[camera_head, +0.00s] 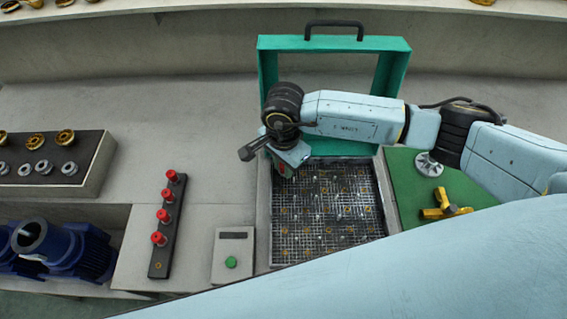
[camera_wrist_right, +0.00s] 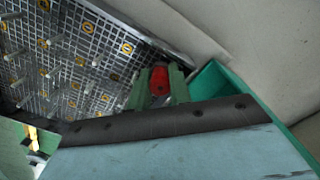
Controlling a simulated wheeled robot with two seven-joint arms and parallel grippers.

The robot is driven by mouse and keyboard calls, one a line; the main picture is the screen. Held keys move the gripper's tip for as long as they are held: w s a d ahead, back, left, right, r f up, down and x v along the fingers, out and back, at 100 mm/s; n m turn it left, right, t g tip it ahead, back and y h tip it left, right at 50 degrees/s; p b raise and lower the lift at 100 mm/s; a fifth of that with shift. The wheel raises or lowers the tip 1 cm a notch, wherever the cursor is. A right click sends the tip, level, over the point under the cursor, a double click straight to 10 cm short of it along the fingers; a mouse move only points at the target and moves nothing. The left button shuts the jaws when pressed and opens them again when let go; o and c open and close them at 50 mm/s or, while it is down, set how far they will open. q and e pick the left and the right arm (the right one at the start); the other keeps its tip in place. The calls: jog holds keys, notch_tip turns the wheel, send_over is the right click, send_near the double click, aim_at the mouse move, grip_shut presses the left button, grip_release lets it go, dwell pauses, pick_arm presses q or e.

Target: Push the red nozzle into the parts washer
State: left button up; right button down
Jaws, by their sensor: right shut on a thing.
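The parts washer (camera_head: 271,215) is a recessed basin with a dark wire grid floor carrying thin upright pegs and orange rings. Its green frame-like lid (camera_head: 335,44) stands open at the back. My right gripper (camera_head: 284,166) is over the basin's back left corner, pointing down. In the right wrist view its green fingers (camera_wrist_right: 158,90) are shut on a red nozzle (camera_wrist_right: 159,82), near the grid's edge. In the head view the nozzle is almost hidden by the gripper. I cannot tell whether the nozzle touches a peg. My left gripper is not in view.
A black strip (camera_head: 165,226) with several other red nozzles (camera_head: 162,216) stands left of the washer. A panel with a green button (camera_head: 231,262) is nearer the basin. A green mat (camera_head: 402,173) with brass fittings (camera_head: 444,207) lies right. Blue pumps (camera_head: 66,252) stand at the left.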

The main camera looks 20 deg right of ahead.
jog(key=shift+f+b, duration=0.35)
jog(key=shift+b, duration=0.05)
jog(key=c, duration=1.2)
grip_release()
jog(key=shift+r, duration=0.1)
jog(key=shift+w+r+p, duration=0.2)
jog(key=shift+r+p, duration=0.5)
jog(key=shift+r, duration=0.4)
jog(key=shift+s+r+p, duration=0.15)
jog(key=shift+r+p, duration=0.35)
jog(key=shift+r, duration=0.45)
jog(key=shift+r+p, duration=0.55)
jog(key=shift+r, duration=0.4)
